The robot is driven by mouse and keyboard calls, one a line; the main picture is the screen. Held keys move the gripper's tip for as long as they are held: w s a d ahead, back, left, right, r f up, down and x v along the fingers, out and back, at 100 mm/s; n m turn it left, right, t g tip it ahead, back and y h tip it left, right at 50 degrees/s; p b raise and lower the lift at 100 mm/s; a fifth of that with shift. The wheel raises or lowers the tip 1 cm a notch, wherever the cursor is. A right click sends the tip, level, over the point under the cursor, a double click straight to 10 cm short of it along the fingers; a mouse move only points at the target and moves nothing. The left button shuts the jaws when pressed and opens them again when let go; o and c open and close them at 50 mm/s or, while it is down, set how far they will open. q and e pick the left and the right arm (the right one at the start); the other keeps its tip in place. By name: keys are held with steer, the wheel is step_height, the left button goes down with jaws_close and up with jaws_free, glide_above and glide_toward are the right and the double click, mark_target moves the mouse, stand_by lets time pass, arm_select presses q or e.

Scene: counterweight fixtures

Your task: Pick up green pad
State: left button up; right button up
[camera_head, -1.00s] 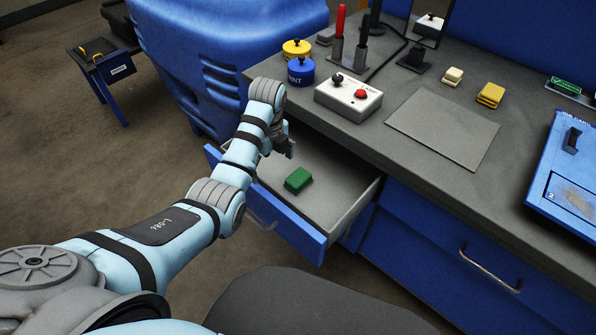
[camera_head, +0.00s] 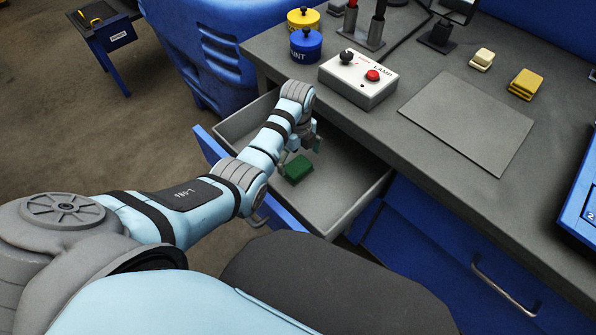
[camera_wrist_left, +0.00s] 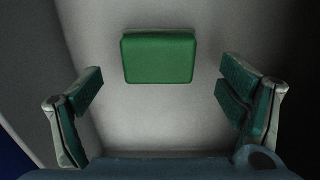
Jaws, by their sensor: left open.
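The green pad (camera_head: 296,168) lies on the floor of the open drawer (camera_head: 346,193). In the left wrist view the green pad (camera_wrist_left: 158,56) sits centred, ahead of my fingers. My left gripper (camera_head: 302,148) is over the drawer, just above and beside the pad. In the left wrist view my left gripper (camera_wrist_left: 160,105) is open, its two fingers wide apart on either side, with nothing between the tips. The pad appears beyond the fingertips, not touched. My right gripper is not in view.
The grey bench top above the drawer holds a lamp switch box (camera_head: 358,78), a blue paint pot (camera_head: 306,45), a yellow pot (camera_head: 303,19), a yellow pad stack (camera_head: 525,84) and a cream pad (camera_head: 481,60). The drawer's blue front (camera_head: 283,218) and side walls surround the pad.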

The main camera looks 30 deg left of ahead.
mark_target(297, 166)
arm_select(q)
step_height(297, 166, down, 4)
steer(key=shift+s+r+b, duration=0.1)
steer(key=shift+r+b, duration=0.15)
steer(key=shift+b, duration=0.35)
steer(key=shift+c, duration=0.6)
steer(key=c, duration=1.1)
step_height(297, 166, up, 20)
steer(key=p, duration=0.9)
steer(key=shift+r+p, duration=0.15)
steer(key=shift+p, duration=0.15)
steer(key=shift+c, duration=0.2)
